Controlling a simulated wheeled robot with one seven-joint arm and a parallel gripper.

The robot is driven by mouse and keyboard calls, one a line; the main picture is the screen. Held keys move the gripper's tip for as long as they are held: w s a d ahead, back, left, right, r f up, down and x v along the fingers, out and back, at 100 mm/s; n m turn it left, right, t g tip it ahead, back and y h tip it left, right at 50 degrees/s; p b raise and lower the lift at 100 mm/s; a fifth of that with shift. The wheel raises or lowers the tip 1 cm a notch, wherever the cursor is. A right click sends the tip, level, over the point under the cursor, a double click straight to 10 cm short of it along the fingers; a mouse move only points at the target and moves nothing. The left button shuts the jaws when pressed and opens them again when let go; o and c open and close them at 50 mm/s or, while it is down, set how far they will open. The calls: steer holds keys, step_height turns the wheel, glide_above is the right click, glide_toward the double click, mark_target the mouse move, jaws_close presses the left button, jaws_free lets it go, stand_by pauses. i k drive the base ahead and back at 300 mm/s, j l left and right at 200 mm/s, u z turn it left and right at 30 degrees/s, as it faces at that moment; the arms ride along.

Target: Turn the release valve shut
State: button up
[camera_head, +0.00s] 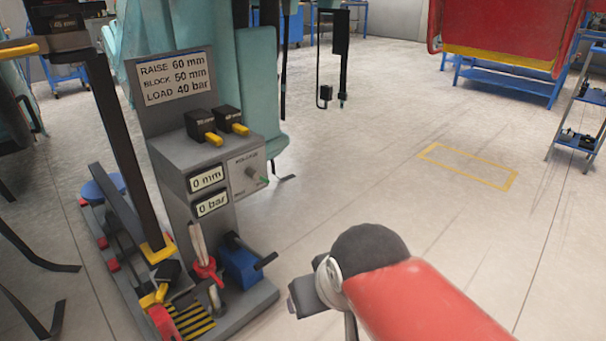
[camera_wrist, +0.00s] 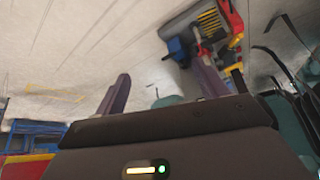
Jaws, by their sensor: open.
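A grey jack stand (camera_head: 180,160) stands left of centre in the head view. A red fitting (camera_head: 205,268) with a pale upright lever is low on its base, beside a blue box (camera_head: 240,262) with a black handle. A small knob with a green tip (camera_head: 252,173) is on the upper panel. No readable label tells me which is the release valve. My gripper (camera_head: 306,297) is right of the base and apart from it. In the wrist view, my gripper (camera_wrist: 160,69) has its fingers spread and empty; the blue box (camera_wrist: 178,48) lies beyond them.
The panel displays (camera_head: 208,180) read 0 mm and 0 bar. A dark post (camera_head: 122,150) rises left of the stand. Teal bodywork (camera_head: 185,30) is behind it. A yellow floor outline (camera_head: 468,166) and blue trestle (camera_head: 505,82) are farther right. The floor between is clear.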

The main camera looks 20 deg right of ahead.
mark_target(254, 174)
steer(key=l+u, duration=0.2)
steer(key=u, duration=0.2)
steer(key=k+l+u, duration=0.1)
steer(key=u, duration=0.35)
steer(key=k+l+u, duration=0.15)
steer(key=u, duration=0.25)
